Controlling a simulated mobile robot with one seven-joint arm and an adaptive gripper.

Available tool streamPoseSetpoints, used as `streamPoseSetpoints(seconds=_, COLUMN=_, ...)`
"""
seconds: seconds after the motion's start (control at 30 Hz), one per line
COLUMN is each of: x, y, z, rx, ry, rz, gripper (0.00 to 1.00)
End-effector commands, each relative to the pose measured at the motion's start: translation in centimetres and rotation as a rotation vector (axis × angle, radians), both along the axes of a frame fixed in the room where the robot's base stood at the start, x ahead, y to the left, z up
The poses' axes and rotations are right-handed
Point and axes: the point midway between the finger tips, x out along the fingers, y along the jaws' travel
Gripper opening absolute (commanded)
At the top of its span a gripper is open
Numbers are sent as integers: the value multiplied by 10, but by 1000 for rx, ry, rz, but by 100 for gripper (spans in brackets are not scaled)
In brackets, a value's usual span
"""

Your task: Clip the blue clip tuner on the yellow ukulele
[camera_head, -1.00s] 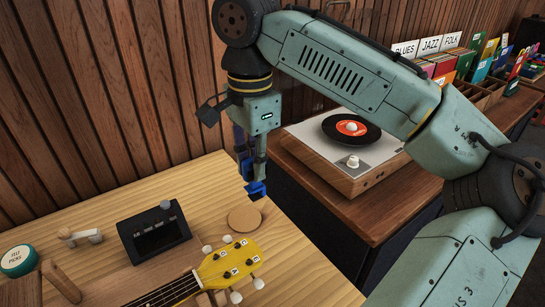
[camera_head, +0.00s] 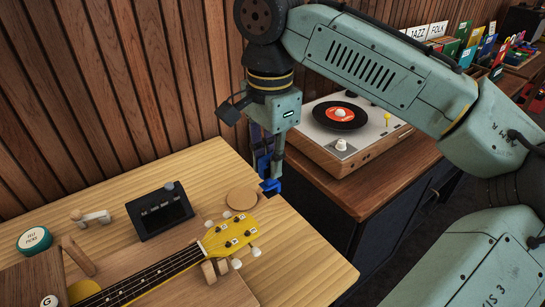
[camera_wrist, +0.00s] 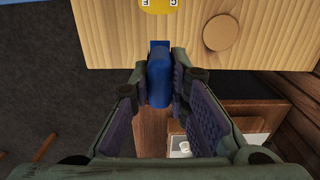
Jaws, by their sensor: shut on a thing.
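The yellow ukulele (camera_head: 229,233) lies on the wooden bench with its headstock toward the right edge, its pegs showing white knobs. The edge of its headstock also shows at the top of the wrist view (camera_wrist: 158,5). My gripper (camera_head: 268,179) points down beyond the bench's back right edge, apart from the headstock. It is shut on the blue clip tuner (camera_wrist: 159,78), which sits between the fingertips in the wrist view. In the head view the blue tuner (camera_head: 271,186) shows small at the fingertips, partly hidden by them.
A round cork coaster (camera_head: 241,199) lies between the headstock and my gripper. A black device (camera_head: 160,211), a teal pick tin (camera_head: 34,240) and a small peg tool (camera_head: 92,217) are on the bench. A turntable (camera_head: 343,128) stands on a cabinet behind.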

Motion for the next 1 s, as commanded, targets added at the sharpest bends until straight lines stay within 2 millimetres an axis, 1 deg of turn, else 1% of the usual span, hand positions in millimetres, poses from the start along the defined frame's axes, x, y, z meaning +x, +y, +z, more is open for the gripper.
streamPoseSetpoints(seconds=0.03, x=0, y=0, z=-6, rx=-1, ry=1, rz=0, gripper=0)
streamPoseSetpoints(seconds=0.57, x=0, y=0, z=-48, rx=-1, ry=-1, rz=-1, gripper=0)
streamPoseSetpoints(seconds=0.8, x=0, y=0, z=-64, rx=0, ry=0, rz=-1, gripper=0)
streamPoseSetpoints(seconds=1.0, x=0, y=0, z=-70, rx=0, ry=0, rz=-1, gripper=0)
